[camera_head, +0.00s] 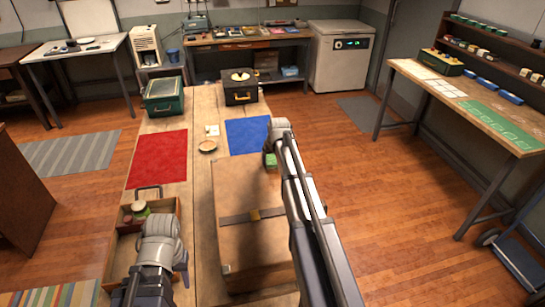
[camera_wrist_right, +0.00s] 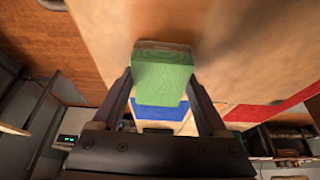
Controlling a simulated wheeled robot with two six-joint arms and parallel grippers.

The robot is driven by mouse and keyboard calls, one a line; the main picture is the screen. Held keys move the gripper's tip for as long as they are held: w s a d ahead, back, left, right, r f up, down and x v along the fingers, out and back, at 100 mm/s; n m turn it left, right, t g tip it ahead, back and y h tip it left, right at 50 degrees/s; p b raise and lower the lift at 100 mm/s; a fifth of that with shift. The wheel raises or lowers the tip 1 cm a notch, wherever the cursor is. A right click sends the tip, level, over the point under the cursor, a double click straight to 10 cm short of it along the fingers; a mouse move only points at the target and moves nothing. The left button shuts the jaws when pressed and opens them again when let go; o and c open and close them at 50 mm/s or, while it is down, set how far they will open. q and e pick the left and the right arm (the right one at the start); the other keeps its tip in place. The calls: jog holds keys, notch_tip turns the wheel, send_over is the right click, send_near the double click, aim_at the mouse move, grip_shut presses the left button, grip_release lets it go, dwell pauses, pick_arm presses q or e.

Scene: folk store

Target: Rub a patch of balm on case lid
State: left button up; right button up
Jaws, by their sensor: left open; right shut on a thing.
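A large tan case (camera_head: 235,195) lies on the wooden table with its lid shut. A dark strap with a brass buckle (camera_head: 255,214) crosses it. My right gripper (camera_wrist_right: 163,98) is shut on a green block (camera_wrist_right: 163,78), also visible in the head view (camera_head: 270,160) at the far right edge of the case. The block faces a tan surface; I cannot tell whether they touch. No patch of balm is clearly visible on the lid. My left gripper (camera_head: 180,262) is open and empty, low between the case and a wooden caddy (camera_head: 113,243).
A red mat (camera_head: 158,159) and a blue mat (camera_head: 248,135) lie beyond the case. A green box (camera_head: 164,97) and a dark box (camera_head: 239,90) stand at the table's far end.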

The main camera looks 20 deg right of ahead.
aim_at(280, 184)
jog(key=shift+s+a, duration=0.15)
jog(key=shift+s, duration=0.6)
jog(key=shift+s, duration=0.1)
jog(key=shift+s+a, duration=0.2)
jog(key=shift+s, duration=0.6)
jog(key=shift+s+a, duration=0.15)
jog(key=shift+s, duration=0.65)
jog(key=shift+s+a, duration=0.2)
jog(key=shift+s, duration=0.7)
jog(key=shift+s+a, duration=0.2)
jog(key=shift+s, duration=0.65)
jog(key=shift+s+a, duration=0.2)
jog(key=shift+s, duration=0.65)
jog(key=shift+s+a, duration=0.15)
jog(key=shift+s, duration=0.7)
jog(key=shift+s, duration=0.1)
